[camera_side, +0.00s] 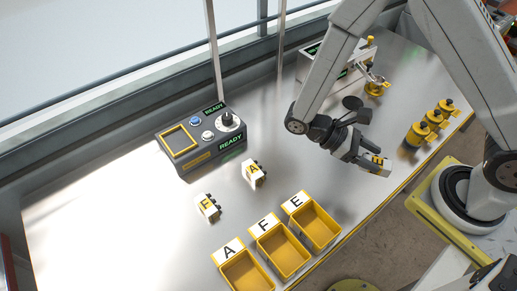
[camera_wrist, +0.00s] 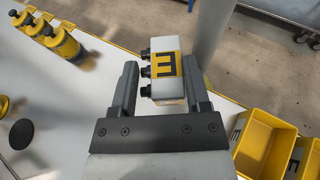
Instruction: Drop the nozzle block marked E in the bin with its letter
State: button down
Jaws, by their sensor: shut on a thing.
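My gripper (camera_wrist: 161,98) is shut on the nozzle block marked E (camera_wrist: 166,68), a white block with a yellow label and black nozzles. In the side view my gripper (camera_side: 372,159) holds this block (camera_side: 379,166) in the air, right of the bins. The yellow bin marked E (camera_side: 334,241) is the rightmost of three in the side view and is empty. In the wrist view, the nearest yellow bin (camera_wrist: 243,158) shows at the right, with its card partly seen. The block is apart from the bins.
Blocks marked F (camera_side: 207,207) and A (camera_side: 254,174) stand on the metal table. Bins A (camera_side: 226,280) and F (camera_side: 262,251) sit left of bin E. A grey control box (camera_side: 203,142) is behind. Several yellow bottles (camera_side: 417,133) stand at the right.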

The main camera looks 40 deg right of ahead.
jog(key=a+r+m+t+y, duration=0.2)
jog(key=a+r+m+y, duration=0.1)
jog(key=a+m+y, duration=0.9)
jog(key=shift+s+r+m+y, duration=0.15)
jog(key=shift+m+y, duration=1.65)
jog(key=shift+y, duration=0.9)
notch_tip(320, 180, down, 6)
grip_release()
